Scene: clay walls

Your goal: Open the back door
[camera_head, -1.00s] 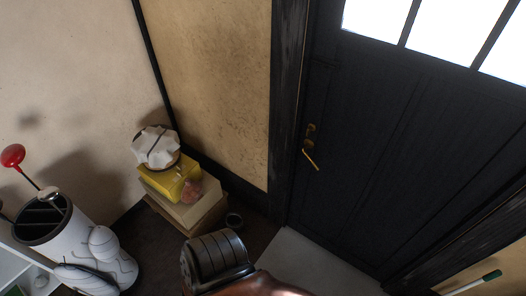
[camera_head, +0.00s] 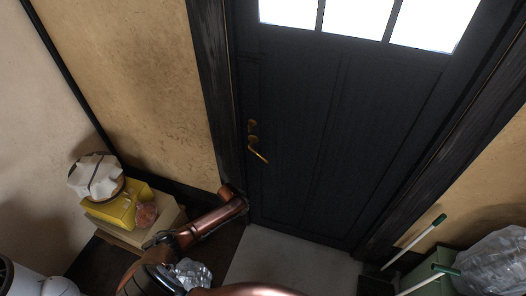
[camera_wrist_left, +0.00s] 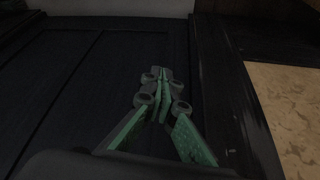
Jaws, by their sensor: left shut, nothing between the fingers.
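The back door (camera_head: 340,130) is dark, panelled and closed in its dark frame in the head view, with bright glass panes at the top. A brass lever handle (camera_head: 258,155) with a round fitting above it sits near its left edge. My left gripper (camera_wrist_left: 162,82) shows in the left wrist view, with green-lined fingers shut and empty in front of dark wood. In the head view my copper left arm reaches to the foot of the left door post, below the handle, but the fingers cannot be made out. The handle does not show clearly in the wrist view. My right gripper is not in view.
A box with a yellow package (camera_head: 118,210) and white-wrapped item (camera_head: 96,178) stands at the left wall. A green-tipped stick (camera_head: 425,232) and a clear plastic bag (camera_head: 494,262) are at the lower right. Pale floor (camera_head: 290,262) before the door is clear.

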